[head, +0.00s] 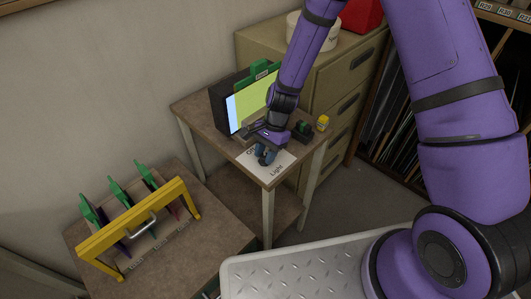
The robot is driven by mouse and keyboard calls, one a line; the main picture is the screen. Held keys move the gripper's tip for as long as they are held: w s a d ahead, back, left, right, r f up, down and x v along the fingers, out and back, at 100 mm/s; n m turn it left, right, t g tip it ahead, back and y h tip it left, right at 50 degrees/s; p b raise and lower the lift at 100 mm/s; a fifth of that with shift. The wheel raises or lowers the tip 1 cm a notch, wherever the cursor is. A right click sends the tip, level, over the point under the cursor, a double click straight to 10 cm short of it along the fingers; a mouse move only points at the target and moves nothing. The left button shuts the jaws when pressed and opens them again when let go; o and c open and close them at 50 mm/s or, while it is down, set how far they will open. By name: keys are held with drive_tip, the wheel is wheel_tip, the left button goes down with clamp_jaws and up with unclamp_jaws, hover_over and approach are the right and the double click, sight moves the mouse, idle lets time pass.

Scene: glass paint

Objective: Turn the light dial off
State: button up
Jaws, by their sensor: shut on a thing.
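A white card (283,162) with the printed words "Off" and "Light" lies on the small side table, near its front corner. My gripper (266,157) reaches down onto this card from the upper right. Its fingers are shut on the light dial, at the card's middle. The fingers and wrist hide nearly all of the dial, so I cannot tell which way it points.
A lit panel in a dark box (237,108) stands behind my gripper on the side table (196,117). A yellow-framed rack (136,222) stands at lower left; drawers (341,82) stand behind.

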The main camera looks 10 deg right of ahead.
drive_tip(key=n+g+h, duration=0.1)
drive_tip(key=n, duration=0.3)
drive_tip(key=shift+n, duration=0.3)
drive_tip(key=shift+w+a+n+g+h, duration=0.15)
drive_tip(key=shift+n+h, duration=0.25)
drive_tip(key=shift+n, duration=0.5)
drive_tip(key=shift+s+d+n+g+h, duration=0.15)
drive_tip(key=shift+n+h, duration=0.25)
drive_tip(key=shift+n, duration=0.5)
drive_tip(key=shift+w+a, duration=0.1)
drive_tip(key=o, duration=0.9)
drive_tip(key=shift+r, duration=0.1)
drive_tip(key=v, duration=1)
drive_tip(key=shift+w+r, duration=0.2)
drive_tip(key=shift+r, duration=0.1)
